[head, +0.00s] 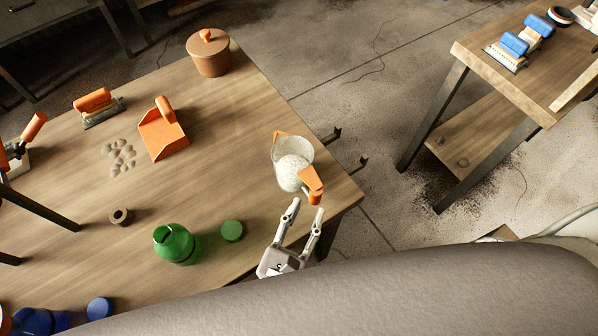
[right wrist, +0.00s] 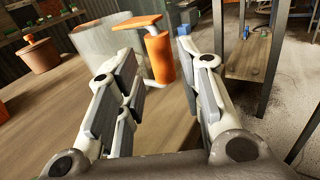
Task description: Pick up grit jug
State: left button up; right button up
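The grit jug (head: 290,162) stands upright near the right end of the wooden table. It is a clear jug with pale grit inside, an orange spout and an orange handle (head: 312,186) facing my right gripper. My right gripper (head: 306,212) is open and just short of the handle, touching nothing that I can see. In the right wrist view the orange handle (right wrist: 161,56) shows between the open fingers (right wrist: 158,75), a little beyond the tips, with the jug body (right wrist: 100,42) behind the left finger. My left gripper is not in view.
A brown lidded pot (head: 209,55), orange scoop (head: 163,132) and orange-handled brush (head: 96,106) are farther off. The table's right edge is close to the jug.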

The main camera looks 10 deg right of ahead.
aim_at(313, 200)
jog(key=p+x, duration=0.2)
jog(key=x, duration=0.4)
jog(key=shift+d+f, duration=0.1)
grip_shut()
